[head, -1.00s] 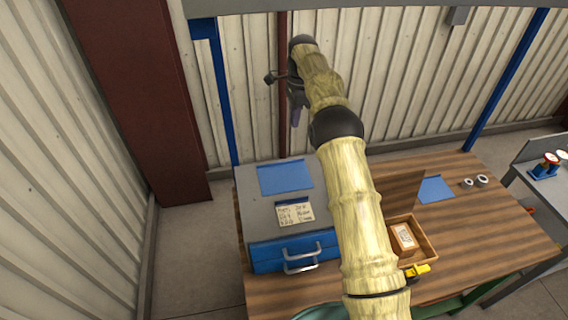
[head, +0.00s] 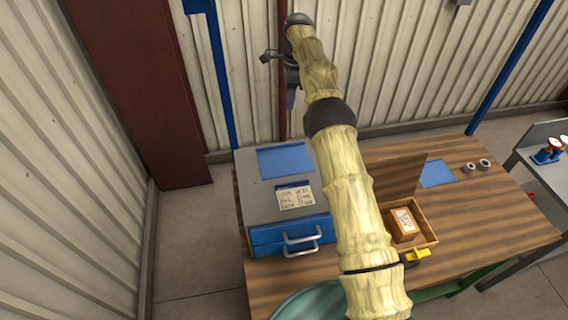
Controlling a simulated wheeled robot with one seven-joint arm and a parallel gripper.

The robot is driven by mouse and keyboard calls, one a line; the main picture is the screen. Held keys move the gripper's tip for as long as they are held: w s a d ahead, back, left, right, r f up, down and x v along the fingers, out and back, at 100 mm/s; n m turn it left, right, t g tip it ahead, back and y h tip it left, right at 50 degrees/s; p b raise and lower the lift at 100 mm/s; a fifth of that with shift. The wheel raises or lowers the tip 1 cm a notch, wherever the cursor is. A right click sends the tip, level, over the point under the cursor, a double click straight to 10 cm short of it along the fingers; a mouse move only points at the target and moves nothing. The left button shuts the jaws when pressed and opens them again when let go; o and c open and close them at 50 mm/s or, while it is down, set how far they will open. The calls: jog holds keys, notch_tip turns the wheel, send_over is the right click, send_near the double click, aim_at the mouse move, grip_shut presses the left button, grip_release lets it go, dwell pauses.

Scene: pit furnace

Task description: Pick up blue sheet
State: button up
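One blue sheet (head: 284,160) lies flat on top of a grey cabinet with blue drawers, at its back edge. A second blue sheet (head: 436,173) lies on the wooden table, right of my arm. My gripper (head: 268,57) is at the far end of my raised arm, above and beyond the cabinet sheet in the picture, in front of the corrugated wall. It is apart from both sheets. It is small and dark, and I cannot tell whether its fingers are open or shut.
The grey and blue cabinet (head: 292,236) stands on the wooden table (head: 490,215), with a handwritten note (head: 295,197) on top. A wooden tray (head: 427,232) holds a small box (head: 404,224). Two rings (head: 477,167) and a yellow object (head: 416,256) lie nearby. A blue post (head: 219,75) stands behind.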

notch_tip(320, 180, down, 3)
jog(key=b, duration=0.3)
jog(key=p, duration=0.1)
send_over(284, 147)
jog(key=w+d, duration=0.1)
jog(key=shift+f, duration=3.6)
jog(key=shift+a+f+p, duration=0.2)
jog(key=shift+f+p, duration=0.25)
jog(key=shift+p, duration=0.3)
jog(key=f, duration=0.1)
jog(key=f+p, duration=0.2)
jog(key=shift+s+a+f, duration=0.15)
jog(key=shift+s+a, duration=0.1)
jog(key=shift+a, duration=0.1)
jog(key=shift+f, duration=0.45)
